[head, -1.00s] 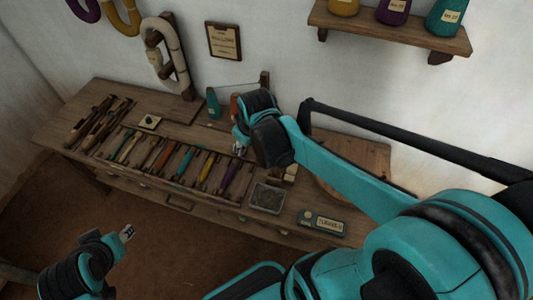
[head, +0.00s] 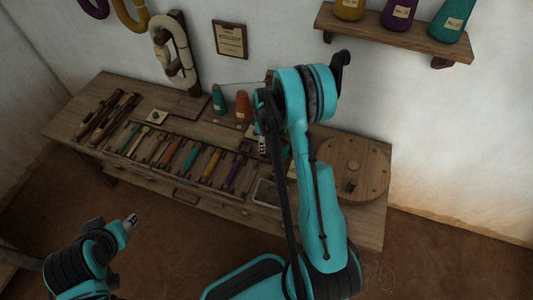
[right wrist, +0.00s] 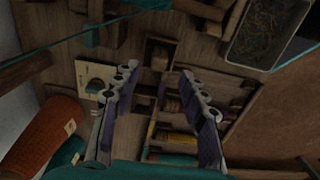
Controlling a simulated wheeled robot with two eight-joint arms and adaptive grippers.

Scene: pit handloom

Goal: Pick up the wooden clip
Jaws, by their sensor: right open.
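I cannot single out the wooden clip for certain. In the right wrist view a small pale wooden piece (right wrist: 160,56) sits in a little dark box or compartment just beyond my fingertips; it may be the clip. My right gripper (right wrist: 158,74) is open, with nothing between its fingers, above the workbench. In the head view the right gripper (head: 262,145) is small and partly covered by my own arm, over the bench's right half. My left gripper (head: 131,220) is low at the left, away from the bench; its jaws are too small to read.
Compartments of coloured spools (head: 190,158) line the bench front (head: 240,212). An orange cone (head: 243,107) and a teal cone (head: 218,99) stand behind. A grey tray (right wrist: 232,50) lies at the right, near a round wooden board (head: 352,165). A shelf (head: 400,38) hangs above.

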